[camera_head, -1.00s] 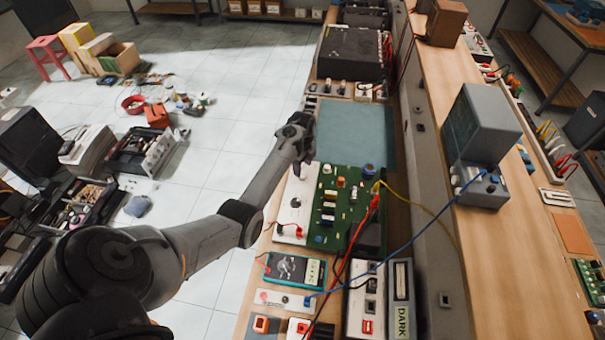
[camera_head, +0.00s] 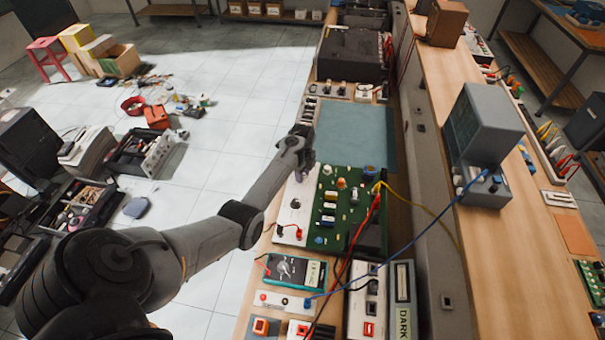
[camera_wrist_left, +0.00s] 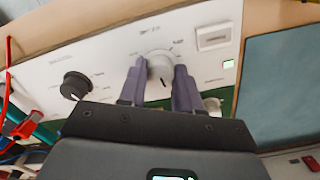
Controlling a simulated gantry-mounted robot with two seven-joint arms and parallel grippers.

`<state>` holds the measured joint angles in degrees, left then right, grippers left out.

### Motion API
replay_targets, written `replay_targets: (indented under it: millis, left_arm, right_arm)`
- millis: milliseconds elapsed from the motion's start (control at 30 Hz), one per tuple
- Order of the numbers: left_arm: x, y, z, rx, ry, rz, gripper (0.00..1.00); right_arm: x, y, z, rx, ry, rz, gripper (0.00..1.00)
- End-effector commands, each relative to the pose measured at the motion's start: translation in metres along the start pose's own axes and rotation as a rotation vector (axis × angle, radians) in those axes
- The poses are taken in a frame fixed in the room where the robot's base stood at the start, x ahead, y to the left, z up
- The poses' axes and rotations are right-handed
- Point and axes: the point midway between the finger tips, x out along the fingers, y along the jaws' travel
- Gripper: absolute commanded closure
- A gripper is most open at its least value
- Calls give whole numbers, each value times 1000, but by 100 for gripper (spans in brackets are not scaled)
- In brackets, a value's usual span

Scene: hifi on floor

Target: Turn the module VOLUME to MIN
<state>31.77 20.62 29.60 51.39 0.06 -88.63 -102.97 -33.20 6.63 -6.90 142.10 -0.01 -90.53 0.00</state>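A white panel (camera_wrist_left: 105,62) at the left edge of the green circuit board carries two knobs. A pale round knob (camera_wrist_left: 160,68) with a dark pointer line is in the wrist view; a black knob (camera_wrist_left: 75,86) is left of it. The small lettering is too blurred to read, so I cannot tell which is VOLUME. My left gripper (camera_wrist_left: 160,75) has its two fingers apart, one on each side of the pale knob; firm contact is not clear. My right gripper is not in view.
The green board (camera_head: 345,205) with several components lies right of the panel. Red, yellow and blue leads cross nearby. A teal meter (camera_head: 295,270) is nearer. A blue-green mat (camera_head: 355,135) gives clear room beyond. A grey monitor (camera_head: 485,125) stands on the shelf.

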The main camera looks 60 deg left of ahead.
Motion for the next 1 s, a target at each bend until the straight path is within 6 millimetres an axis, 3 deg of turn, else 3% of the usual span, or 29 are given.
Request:
replay_targets:
  millis: [33,133,567,1000]
  left_arm:
    - [0,0,0,0,0,1,84]
    - [0,0,0,0,0,1,97]
    - [-3,0,0,-99,1,1,97]
    - [-4,0,0,-472,1,2,97]
  right_arm:
    - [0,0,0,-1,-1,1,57]
    - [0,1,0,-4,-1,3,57]
    - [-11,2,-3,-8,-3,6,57]
    - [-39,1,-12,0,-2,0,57]
